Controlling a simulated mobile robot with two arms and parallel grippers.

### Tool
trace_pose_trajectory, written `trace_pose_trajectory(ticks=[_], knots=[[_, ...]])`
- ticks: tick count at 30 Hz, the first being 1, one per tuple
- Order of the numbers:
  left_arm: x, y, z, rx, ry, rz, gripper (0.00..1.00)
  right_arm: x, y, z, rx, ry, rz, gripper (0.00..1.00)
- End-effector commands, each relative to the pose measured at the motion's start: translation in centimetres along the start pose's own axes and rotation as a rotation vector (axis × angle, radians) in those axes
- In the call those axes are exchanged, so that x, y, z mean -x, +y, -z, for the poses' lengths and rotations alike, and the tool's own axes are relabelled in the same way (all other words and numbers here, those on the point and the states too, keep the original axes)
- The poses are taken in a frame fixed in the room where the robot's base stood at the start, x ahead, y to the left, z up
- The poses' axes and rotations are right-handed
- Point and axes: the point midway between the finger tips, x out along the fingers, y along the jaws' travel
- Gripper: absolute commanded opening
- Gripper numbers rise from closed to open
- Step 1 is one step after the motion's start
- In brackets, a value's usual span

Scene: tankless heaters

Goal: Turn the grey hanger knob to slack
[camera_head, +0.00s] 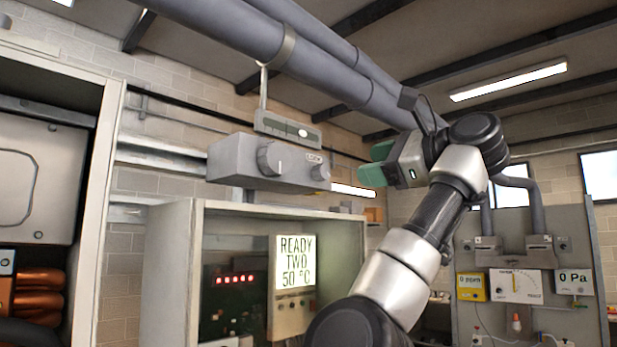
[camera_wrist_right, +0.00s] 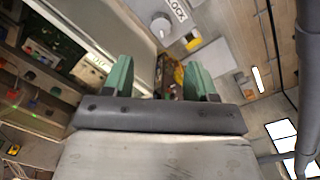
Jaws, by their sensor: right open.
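A grey box (camera_head: 235,160) hangs by a rod from the overhead pipe. Its front carries a large round grey knob (camera_head: 270,158) with a light pointer line and, at its right end, a smaller grey knob (camera_head: 320,172). A small label above the smaller knob seems to read LOCK. My right gripper (camera_head: 376,164) is open and empty, to the right of the box and apart from both knobs. In the right wrist view its green fingers (camera_wrist_right: 158,80) stand apart, and a round grey knob (camera_wrist_right: 160,27) by the label lies beyond them. My left gripper is not in view.
A grey gauge plate (camera_head: 288,130) with a white dot sits above the box. Below is an open cabinet (camera_head: 195,245) with a lit sign (camera_head: 296,262) reading READY TWO 50 °C. Large pipes (camera_head: 310,65) run overhead. A meter panel (camera_head: 520,255) stands at right.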

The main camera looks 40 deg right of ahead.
Motion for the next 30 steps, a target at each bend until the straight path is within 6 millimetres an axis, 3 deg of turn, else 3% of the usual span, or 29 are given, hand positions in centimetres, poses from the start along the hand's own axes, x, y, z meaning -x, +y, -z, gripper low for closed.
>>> trace_pose_trajectory(ticks=[5,10,18,24,30], knots=[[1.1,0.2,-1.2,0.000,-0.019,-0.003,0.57,-1.7,-0.1,-0.4,0.002,-0.002,-0.004,0.57],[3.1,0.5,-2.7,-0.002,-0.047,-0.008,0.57,-4.9,-0.2,-0.6,0.002,-0.001,-0.007,0.57],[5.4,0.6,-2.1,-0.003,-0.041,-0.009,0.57,-9.4,-0.1,-0.5,0.002,0.000,-0.006,0.57],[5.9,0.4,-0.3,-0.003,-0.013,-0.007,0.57,-10.8,0.1,-0.3,0.002,-0.002,-0.003,0.57],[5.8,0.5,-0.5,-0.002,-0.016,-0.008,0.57,-10.9,0.2,-0.2,0.002,-0.002,-0.003,0.57]])
